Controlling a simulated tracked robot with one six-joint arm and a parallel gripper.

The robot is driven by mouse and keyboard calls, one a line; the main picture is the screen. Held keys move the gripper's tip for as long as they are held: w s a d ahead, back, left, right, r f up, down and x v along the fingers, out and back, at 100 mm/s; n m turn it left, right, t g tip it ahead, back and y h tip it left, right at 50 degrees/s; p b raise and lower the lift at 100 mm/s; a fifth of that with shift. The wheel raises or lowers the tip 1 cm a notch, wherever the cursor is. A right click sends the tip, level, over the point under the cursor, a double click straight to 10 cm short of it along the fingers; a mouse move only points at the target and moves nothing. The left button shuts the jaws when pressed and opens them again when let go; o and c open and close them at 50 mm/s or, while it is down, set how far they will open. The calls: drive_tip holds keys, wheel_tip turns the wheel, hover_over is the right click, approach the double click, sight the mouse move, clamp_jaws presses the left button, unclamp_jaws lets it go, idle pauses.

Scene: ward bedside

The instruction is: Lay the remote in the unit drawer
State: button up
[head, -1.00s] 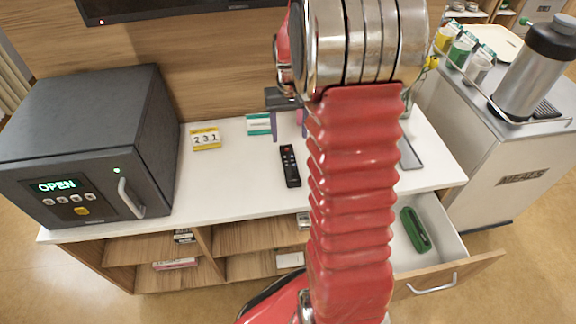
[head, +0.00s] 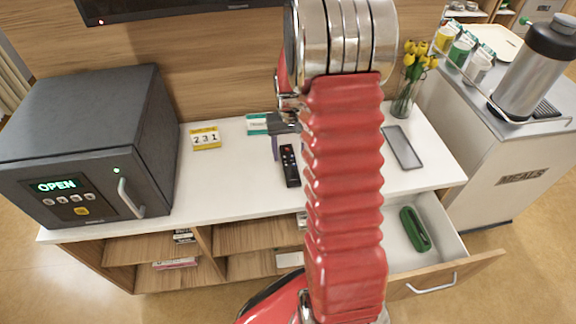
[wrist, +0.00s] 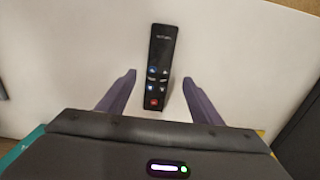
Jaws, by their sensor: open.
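The black remote (head: 290,166) lies on the white top of the bedside unit (head: 230,185), with a red button near its upper end. In the wrist view the remote (wrist: 160,68) lies between and just beyond the two purple fingers of my gripper (wrist: 159,85). The fingers are apart and hold nothing. In the head view my gripper (head: 289,147) is beside the remote's upper end, partly hidden by my red arm. The unit drawer (head: 448,232) is pulled open at the lower right and holds a green case (head: 415,229).
A dark safe (head: 95,150) reading OPEN stands at the left. A yellow calendar block (head: 206,139) and a teal-and-white box (head: 258,124) are behind the remote. A grey tablet-like slab (head: 402,148) and a vase of yellow flowers (head: 405,100) are to the right.

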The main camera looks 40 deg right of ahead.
sight(290, 164)
drive_tip(key=shift+w+d+f, duration=0.15)
drive_tip(key=shift+f, duration=2.45)
drive_tip(key=shift+c, duration=0.4)
drive_tip(key=c, duration=1.2)
drive_tip(key=shift+c, duration=0.2)
drive_tip(key=shift+r, duration=0.2)
wheel_tip(290, 164, up, 10)
drive_tip(key=shift+f, duration=0.15)
